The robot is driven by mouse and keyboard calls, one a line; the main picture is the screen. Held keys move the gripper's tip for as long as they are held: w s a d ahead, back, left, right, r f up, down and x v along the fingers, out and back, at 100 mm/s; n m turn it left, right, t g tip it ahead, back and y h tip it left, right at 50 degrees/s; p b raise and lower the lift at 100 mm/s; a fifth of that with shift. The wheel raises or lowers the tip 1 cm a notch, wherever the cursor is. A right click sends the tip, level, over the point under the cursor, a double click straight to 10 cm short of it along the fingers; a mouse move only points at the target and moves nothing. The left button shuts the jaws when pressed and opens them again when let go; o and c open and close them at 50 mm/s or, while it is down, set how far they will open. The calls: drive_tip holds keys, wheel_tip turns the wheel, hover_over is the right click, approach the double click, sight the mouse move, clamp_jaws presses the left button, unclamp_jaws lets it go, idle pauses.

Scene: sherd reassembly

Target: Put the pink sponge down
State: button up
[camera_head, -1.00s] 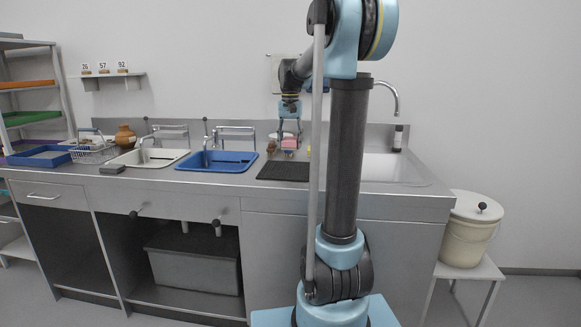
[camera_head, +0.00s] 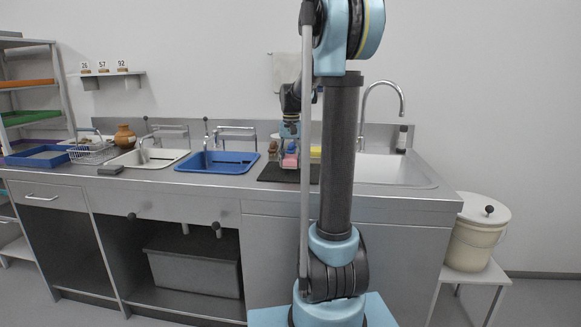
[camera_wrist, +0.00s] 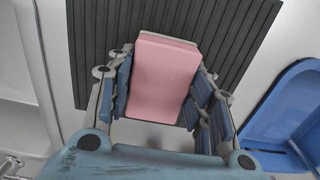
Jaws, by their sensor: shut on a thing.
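The pink sponge (camera_head: 290,162) is between the fingers of my gripper (camera_head: 289,154), over the black ribbed mat (camera_head: 272,175) on the counter. In the wrist view the sponge (camera_wrist: 165,78) is a pale pink block with its long side running along the fingers. My gripper (camera_wrist: 159,92) is shut on it from both sides. The mat's ridges (camera_wrist: 90,40) show behind the sponge. The sponge is low, at or just above the mat; I cannot tell whether it touches. Its underside is hidden.
The blue basin (camera_head: 217,168) lies left of the mat, and a cream basin (camera_head: 130,160) further left. A small brown object (camera_head: 272,150) and a yellow one (camera_head: 315,151) stand close by.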

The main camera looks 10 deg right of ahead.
wheel_tip(320, 180, down, 2)
drive_tip(key=o, duration=1.1)
